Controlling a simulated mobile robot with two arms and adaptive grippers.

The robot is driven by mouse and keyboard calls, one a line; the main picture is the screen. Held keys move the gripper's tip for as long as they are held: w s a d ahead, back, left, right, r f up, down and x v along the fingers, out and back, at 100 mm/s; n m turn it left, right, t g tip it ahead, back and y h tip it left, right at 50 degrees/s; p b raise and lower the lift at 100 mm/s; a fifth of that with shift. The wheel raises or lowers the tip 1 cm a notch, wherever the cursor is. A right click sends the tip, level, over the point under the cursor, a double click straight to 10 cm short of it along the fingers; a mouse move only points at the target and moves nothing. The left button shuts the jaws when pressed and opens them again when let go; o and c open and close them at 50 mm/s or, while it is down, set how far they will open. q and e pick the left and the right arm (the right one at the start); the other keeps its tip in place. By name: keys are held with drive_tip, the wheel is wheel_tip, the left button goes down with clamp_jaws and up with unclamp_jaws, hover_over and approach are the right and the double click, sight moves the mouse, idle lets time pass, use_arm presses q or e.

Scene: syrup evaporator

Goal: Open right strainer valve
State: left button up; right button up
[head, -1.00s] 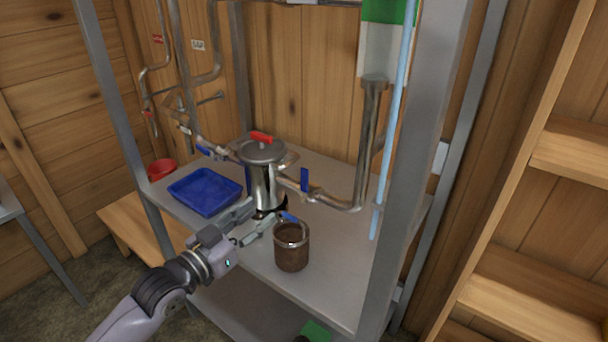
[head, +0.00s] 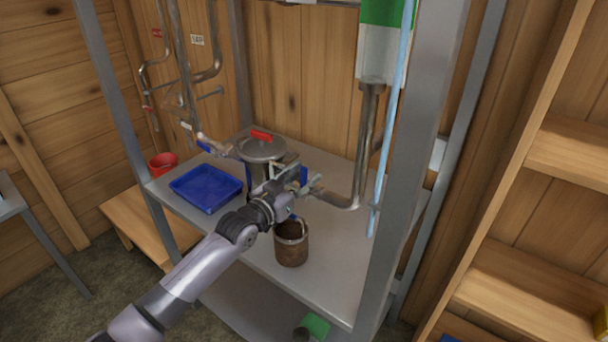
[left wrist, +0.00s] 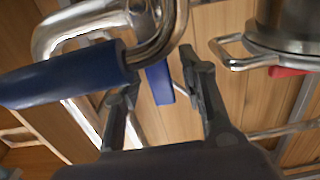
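The steel strainer pot (head: 262,152) with a red lid handle (head: 261,135) stands on the grey shelf. The blue lever of its right valve (head: 304,175) stands upright on the pipe right of the pot, partly behind my gripper. My left gripper (head: 284,176) is at this lever, in front of the pot. In the left wrist view, which looks upside down, my fingers (left wrist: 162,88) are apart. A blue lever (left wrist: 159,82) shows in the gap between them; contact cannot be told. The pot (left wrist: 285,25) is at the upper right there. My right gripper is not in view.
A brown bucket (head: 291,249) stands below my gripper. A blue tray (head: 206,188) lies left of the pot. A large blue grip (left wrist: 65,75) is near my left wrist camera. A grey post (head: 408,150) stands on the right.

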use_arm(q)
drive_tip(key=shift+w+d, duration=0.1)
drive_tip(key=shift+w, duration=0.1)
drive_tip(key=shift+c, duration=0.5)
clamp_jaws()
idle(0.4)
